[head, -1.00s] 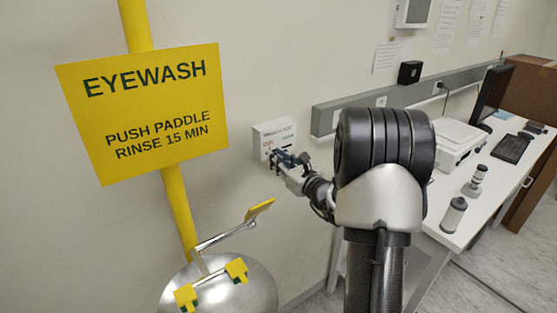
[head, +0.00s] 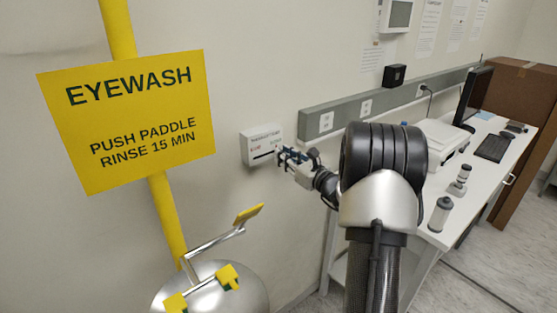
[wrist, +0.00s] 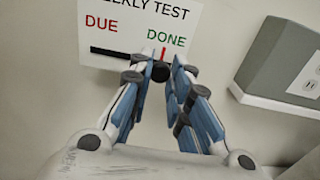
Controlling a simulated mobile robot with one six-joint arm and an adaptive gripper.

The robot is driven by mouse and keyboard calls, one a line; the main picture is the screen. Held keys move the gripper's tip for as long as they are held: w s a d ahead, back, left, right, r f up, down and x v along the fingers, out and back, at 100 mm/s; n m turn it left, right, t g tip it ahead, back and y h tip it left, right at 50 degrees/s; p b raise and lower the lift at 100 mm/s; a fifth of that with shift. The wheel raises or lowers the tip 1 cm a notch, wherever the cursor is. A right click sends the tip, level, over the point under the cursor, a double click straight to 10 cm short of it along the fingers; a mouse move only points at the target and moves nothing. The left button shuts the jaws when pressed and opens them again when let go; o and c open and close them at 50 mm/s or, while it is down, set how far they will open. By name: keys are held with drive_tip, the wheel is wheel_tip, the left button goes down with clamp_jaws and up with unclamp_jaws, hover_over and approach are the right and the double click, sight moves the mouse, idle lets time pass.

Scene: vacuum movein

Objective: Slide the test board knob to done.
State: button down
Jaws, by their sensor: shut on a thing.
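The white test board (head: 262,140) is fixed to the wall. In the wrist view the board (wrist: 122,20) shows red DUE at left, green DONE at right and a black slot below. The dark round knob (wrist: 160,73) is at the slot's right end, below DONE, with a red mark just above it. My gripper (wrist: 159,80) is shut on the knob, one finger on each side. In the head view my gripper (head: 283,157) is at the board's lower right; the knob is hidden there.
A grey wall rail with sockets (head: 326,122) runs right of the board. The yellow eyewash sign (head: 130,120) and steel bowl (head: 210,290) stand at left. A white desk (head: 465,200) with equipment is at right.

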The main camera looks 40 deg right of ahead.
drive_tip(key=shift+d+r, duration=0.1)
drive_tip(key=shift+d, duration=0.05)
drive_tip(key=c, duration=1.5)
unclamp_jaws()
drive_tip(key=shift+d, duration=0.15)
drive_tip(key=shift+o, duration=0.2)
drive_tip(key=s, duration=1.2)
